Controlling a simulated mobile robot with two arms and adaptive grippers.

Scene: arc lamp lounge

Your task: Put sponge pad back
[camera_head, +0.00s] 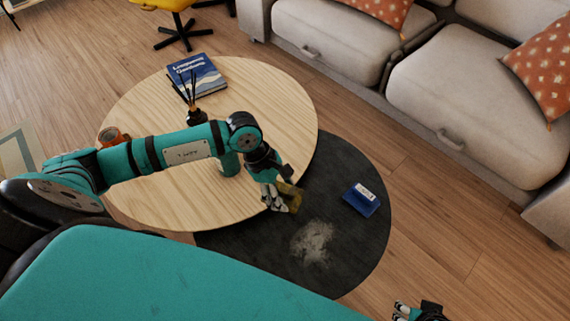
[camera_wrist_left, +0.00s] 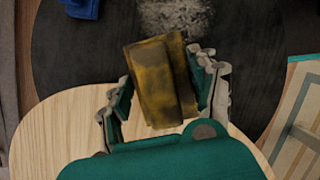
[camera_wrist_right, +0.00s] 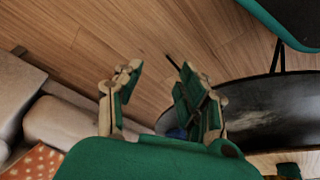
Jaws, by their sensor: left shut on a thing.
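The sponge pad, worn yellow-brown (camera_head: 290,194), is held in my left gripper (camera_head: 281,203), above the area where the wooden and dark tabletops overlap. In the left wrist view the sponge pad (camera_wrist_left: 158,80) sits between both fingers of my left gripper (camera_wrist_left: 163,90). A blue tray (camera_head: 361,201) with a white item in it lies on the dark round tabletop (camera_head: 345,240), right of the sponge; the tray is partly visible in the left wrist view (camera_wrist_left: 30,12). My right gripper (camera_head: 415,311) is at the bottom edge, open and empty in the right wrist view (camera_wrist_right: 160,85).
A pale dusty patch (camera_head: 314,242) marks the dark tabletop. The light wooden tabletop (camera_head: 270,95) bears books (camera_head: 197,77), a dark reed diffuser (camera_head: 195,115) and an orange jar (camera_head: 110,136). A beige sofa (camera_head: 470,95) stands behind. Dark tabletop around the tray is clear.

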